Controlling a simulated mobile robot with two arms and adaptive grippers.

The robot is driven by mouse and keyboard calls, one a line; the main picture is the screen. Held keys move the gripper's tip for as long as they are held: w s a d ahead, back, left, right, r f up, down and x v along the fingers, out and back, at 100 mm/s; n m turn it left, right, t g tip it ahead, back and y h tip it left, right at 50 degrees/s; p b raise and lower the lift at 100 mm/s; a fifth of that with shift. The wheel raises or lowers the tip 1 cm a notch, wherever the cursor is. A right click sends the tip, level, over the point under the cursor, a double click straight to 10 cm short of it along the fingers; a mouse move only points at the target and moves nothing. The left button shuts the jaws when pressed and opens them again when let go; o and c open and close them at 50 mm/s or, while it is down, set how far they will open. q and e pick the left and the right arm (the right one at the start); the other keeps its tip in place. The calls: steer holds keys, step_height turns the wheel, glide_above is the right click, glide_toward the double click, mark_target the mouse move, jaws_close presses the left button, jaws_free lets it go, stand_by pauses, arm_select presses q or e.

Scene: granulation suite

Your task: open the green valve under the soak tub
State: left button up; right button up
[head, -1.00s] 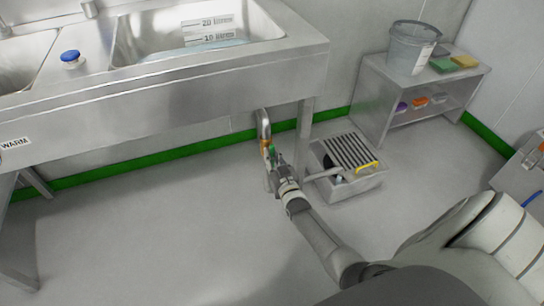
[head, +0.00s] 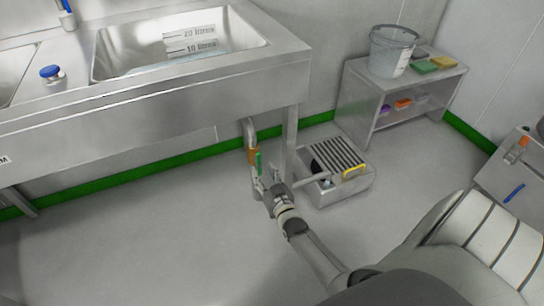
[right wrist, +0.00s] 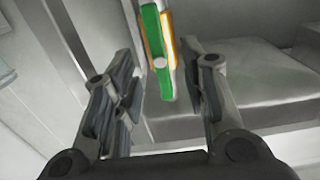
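The green valve handle (head: 258,160) is on an orange-brown valve body (head: 253,156) at the lower end of a metal pipe (head: 250,133) under the soak tub (head: 190,55). It stands roughly upright, along the pipe. In the right wrist view the handle (right wrist: 152,45) shows at top centre, with orange behind its right edge. My right gripper (head: 262,180) is just below the handle. In the right wrist view its fingers (right wrist: 170,85) are spread and empty, with the handle between and beyond them; no contact shows. My left gripper is not in view.
A floor drain box with a slatted grate (head: 338,155) and yellow handle (head: 354,172) stands right of the valve. A tub leg (head: 291,137) is close by. A low shelf (head: 350,92) carries a bucket (head: 391,55) and sponges. Floor left of the valve is clear.

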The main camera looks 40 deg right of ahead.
steer(key=v, duration=0.7)
steer(key=shift+s, duration=0.2)
